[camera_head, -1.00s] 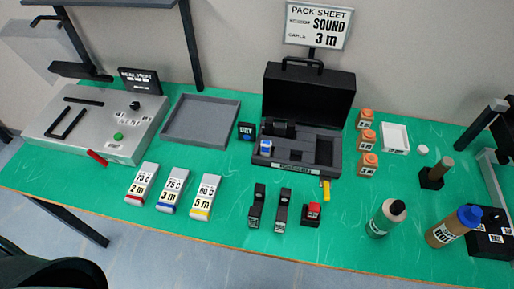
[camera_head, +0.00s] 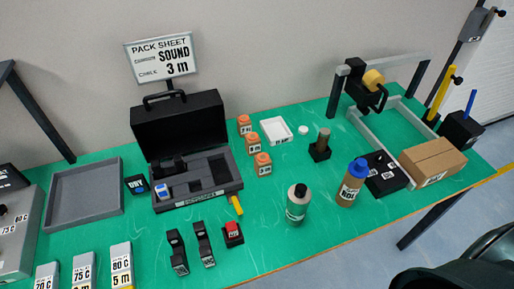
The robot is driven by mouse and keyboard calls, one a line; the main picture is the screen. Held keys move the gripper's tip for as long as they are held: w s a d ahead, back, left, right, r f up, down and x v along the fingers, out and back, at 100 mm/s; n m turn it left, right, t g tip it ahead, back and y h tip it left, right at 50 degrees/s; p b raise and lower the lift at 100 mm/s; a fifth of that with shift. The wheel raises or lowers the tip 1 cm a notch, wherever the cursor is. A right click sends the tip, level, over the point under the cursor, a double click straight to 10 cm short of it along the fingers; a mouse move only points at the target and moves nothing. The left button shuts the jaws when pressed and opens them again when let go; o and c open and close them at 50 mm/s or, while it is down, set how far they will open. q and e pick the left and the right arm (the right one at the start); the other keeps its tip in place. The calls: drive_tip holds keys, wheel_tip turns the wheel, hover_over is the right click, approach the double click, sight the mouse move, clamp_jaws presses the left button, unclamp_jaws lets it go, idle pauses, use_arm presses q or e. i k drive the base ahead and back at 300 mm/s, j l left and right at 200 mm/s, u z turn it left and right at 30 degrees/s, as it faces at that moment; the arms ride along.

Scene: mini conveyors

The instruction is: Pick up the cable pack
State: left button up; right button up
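Three orange-brown packs with white labels stand in a slanting row right of the black case: the far one (camera_head: 244,125), the middle one (camera_head: 252,142) and the near one (camera_head: 262,163). They look like the cable packs; their small labels are too blurred to read surely. The pack sheet (camera_head: 160,58) on a stand behind the case reads SOUND and 3 m. The open case (camera_head: 180,122) has a grey insert with a dark item and a small blue-and-white item in it.
A white tray (camera_head: 280,131) lies right of the packs. A grey bottle (camera_head: 298,204) and a blue-capped bottle (camera_head: 351,185) stand in front right. A carton (camera_head: 433,162) is at the right, a grey tray (camera_head: 84,194) at the left.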

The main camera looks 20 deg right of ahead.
sight(262, 162)
drive_tip(key=i+l, duration=0.1)
drive_tip(key=l, duration=0.3)
drive_tip(key=i+l, duration=0.15)
drive_tip(key=l, duration=0.25)
drive_tip(key=i+l, duration=0.1)
drive_tip(key=l, duration=0.3)
